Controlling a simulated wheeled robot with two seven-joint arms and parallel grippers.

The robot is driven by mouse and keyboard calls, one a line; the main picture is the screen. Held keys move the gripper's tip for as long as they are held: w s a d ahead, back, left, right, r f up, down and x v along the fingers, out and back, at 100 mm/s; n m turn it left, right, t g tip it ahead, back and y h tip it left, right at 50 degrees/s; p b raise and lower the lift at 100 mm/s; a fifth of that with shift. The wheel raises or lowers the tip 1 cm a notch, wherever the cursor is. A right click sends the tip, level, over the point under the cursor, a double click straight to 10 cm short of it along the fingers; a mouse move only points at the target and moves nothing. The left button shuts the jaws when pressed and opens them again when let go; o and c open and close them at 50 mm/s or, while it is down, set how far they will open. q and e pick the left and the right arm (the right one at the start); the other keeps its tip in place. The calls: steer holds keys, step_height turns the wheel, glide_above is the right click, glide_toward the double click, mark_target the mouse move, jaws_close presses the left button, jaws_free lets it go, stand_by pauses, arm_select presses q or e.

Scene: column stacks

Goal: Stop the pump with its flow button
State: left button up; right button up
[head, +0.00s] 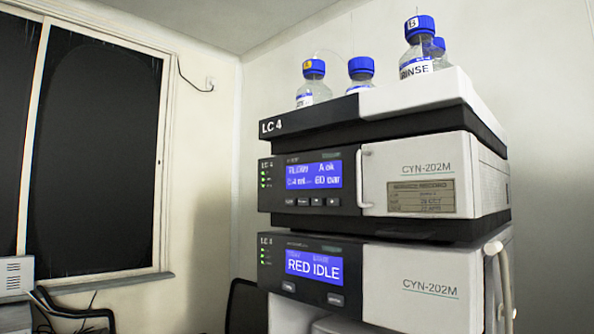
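The pump is the upper module (408,163) of the LC 4 stack, marked CYN-202M. Its blue display (314,174) is lit and seems to read a flow of about 0.4 ml and 60 bar, with an "A ok" at the top right. A row of several small dark buttons (317,202) sits just under the display. Their labels are too small to read, so I cannot tell which is the flow button. Green status lights (264,179) glow at the pump's left edge. Neither of my grippers is in view.
Below the pump is a module (405,290) whose display reads RED IDLE (314,266). Blue-capped bottles (415,52) stand in the tray on top. A pale curved handle (502,275) juts out at the lower right. A chair (247,305) stands left of the stack.

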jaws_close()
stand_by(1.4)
